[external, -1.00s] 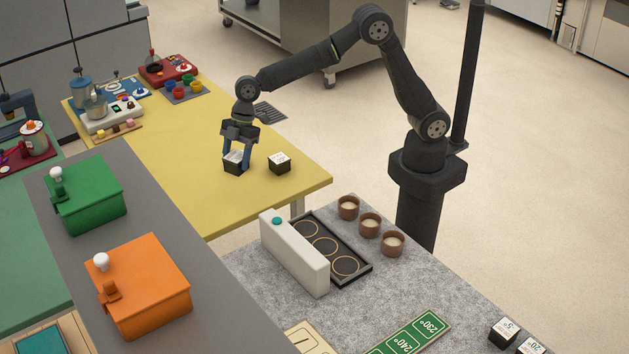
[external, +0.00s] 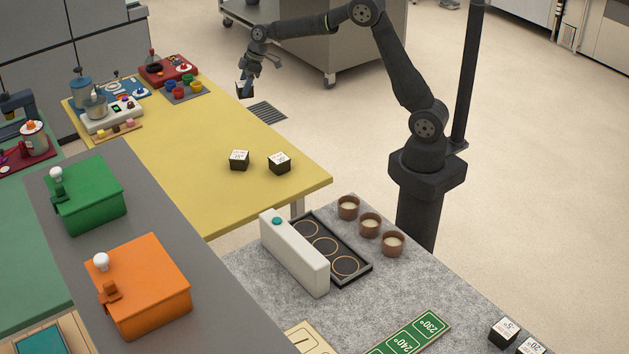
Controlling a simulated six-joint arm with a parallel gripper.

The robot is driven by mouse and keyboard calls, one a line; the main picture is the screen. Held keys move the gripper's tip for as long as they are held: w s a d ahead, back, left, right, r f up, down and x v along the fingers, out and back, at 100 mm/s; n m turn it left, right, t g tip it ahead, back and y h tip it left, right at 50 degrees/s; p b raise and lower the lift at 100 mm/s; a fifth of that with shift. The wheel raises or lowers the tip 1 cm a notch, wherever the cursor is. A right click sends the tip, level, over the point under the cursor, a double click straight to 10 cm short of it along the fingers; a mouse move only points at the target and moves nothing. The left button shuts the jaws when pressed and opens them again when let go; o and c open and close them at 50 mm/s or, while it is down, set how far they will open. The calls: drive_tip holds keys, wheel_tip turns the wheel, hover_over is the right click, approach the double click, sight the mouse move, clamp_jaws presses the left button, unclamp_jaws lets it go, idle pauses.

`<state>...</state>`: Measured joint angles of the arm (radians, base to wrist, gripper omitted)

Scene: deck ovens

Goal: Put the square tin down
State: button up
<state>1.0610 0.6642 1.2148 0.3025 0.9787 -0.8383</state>
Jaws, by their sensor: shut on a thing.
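My gripper (external: 248,78) is raised, with its fingers shut on a small dark thing, which I take to be the square tin (external: 243,91). The tin is small and partly hidden by the fingers, and its tilt is hard to tell. In the picture it shows near the far right edge of the yellow table (external: 185,150), apparently above the surface. Two dark cubes with white marked tops stand on that table: a left cube (external: 239,161) and a right cube (external: 279,163). My gripper is clear of both.
Yellow table space between the cubes and the white mixer unit (external: 112,115) is bare. A red unit (external: 166,72) and a tray of coloured cups (external: 184,90) stand at the far end. Green (external: 90,195) and orange (external: 145,285) boxes stand nearer.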

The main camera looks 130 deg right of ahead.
drive_tip(key=shift+s+d+f+m, duration=0.2)
drive_tip(key=shift+s+d, duration=0.15)
drive_tip(key=shift+s, duration=0.2)
drive_tip(key=shift+s+d+f+m, duration=0.15)
drive_tip(key=shift+s+d, duration=0.2)
drive_tip(key=shift+s, duration=0.2)
drive_tip(key=f, duration=0.4)
drive_tip(key=shift+w+a+f, duration=0.1)
drive_tip(key=shift+w+f, duration=0.15)
drive_tip(key=shift+w, duration=0.1)
drive_tip(key=w+f, duration=0.2)
drive_tip(key=w, duration=0.1)
drive_tip(key=w+a+f, duration=0.1)
drive_tip(key=w+f, duration=0.1)
drive_tip(key=w, duration=0.2)
drive_tip(key=w+a+f, duration=0.1)
drive_tip(key=w+f, duration=0.1)
drive_tip(key=w, duration=0.2)
drive_tip(key=shift+f, duration=2.4)
drive_tip(key=o, duration=1.1)
drive_tip(key=shift+f, duration=0.15)
drive_tip(key=v, duration=1.2)
drive_tip(key=shift+w+a, duration=0.1)
